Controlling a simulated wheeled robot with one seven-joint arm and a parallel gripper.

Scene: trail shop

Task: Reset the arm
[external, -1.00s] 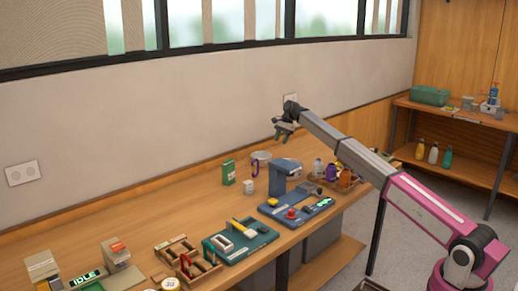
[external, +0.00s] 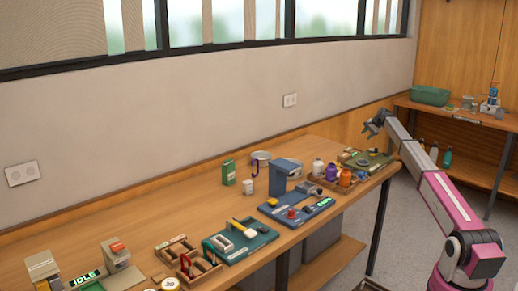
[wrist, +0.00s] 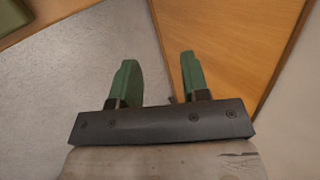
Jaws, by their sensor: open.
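My gripper (external: 371,128) is at the end of my raised arm, above and beyond the right end of the long wooden workbench (external: 130,216). In the wrist view its two green fingers (wrist: 158,82) stand apart with nothing between them. Below them the wrist view shows grey floor and a wooden panel. The arm stretches up and left from its pink lower part at the right of the external view. The gripper touches nothing that I can see.
The bench holds a blue machine (external: 286,178), a green tray with tools (external: 262,238), a wooden crate (external: 170,246), several bottles and a green box (external: 228,172). A shelf unit (external: 470,121) with a green bin (external: 430,96) stands at the back right. Air above the bench is clear.

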